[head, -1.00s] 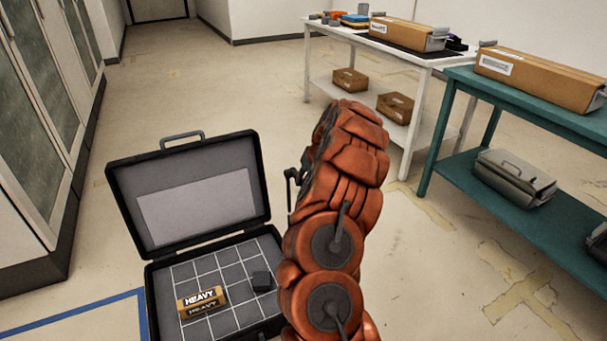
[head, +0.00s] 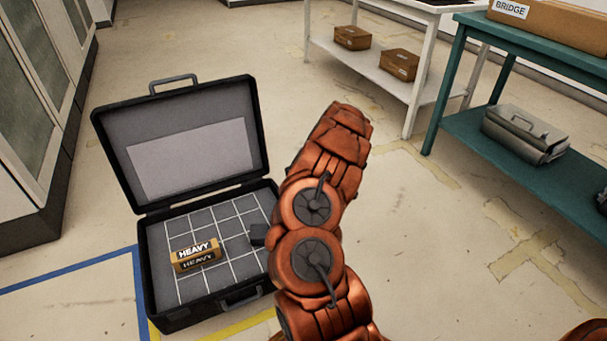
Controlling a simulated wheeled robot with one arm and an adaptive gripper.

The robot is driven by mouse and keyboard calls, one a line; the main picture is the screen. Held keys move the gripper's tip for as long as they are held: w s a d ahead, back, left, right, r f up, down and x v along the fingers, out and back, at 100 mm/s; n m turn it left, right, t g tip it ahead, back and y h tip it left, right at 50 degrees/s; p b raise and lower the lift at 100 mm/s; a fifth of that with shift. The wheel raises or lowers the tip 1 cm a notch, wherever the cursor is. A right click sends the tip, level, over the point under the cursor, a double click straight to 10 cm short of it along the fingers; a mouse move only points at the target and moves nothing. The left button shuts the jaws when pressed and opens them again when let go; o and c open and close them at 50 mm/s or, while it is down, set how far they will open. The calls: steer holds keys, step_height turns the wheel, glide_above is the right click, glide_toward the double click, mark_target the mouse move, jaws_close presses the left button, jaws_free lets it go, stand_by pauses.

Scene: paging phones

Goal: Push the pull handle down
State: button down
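An open black case (head: 156,255) stands on the floor left of my arm, its lid raised and leaning back. A grey pull handle (head: 174,80) sticks up from the lid's top edge. A second, dark handle (head: 241,297) is on the front of the case's base. I cannot tell which handle the task names. My orange arm rises right of the case and covers part of its right side. My gripper does not show; the arm hides it or it is out of frame.
In the case's gridded base lie a tan "HEAVY" block (head: 195,254) and a small dark block (head: 258,235). Cabinets (head: 40,100) line the left. A white table (head: 425,40) and a teal table (head: 560,190) stand at right. Floor right of my arm is clear.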

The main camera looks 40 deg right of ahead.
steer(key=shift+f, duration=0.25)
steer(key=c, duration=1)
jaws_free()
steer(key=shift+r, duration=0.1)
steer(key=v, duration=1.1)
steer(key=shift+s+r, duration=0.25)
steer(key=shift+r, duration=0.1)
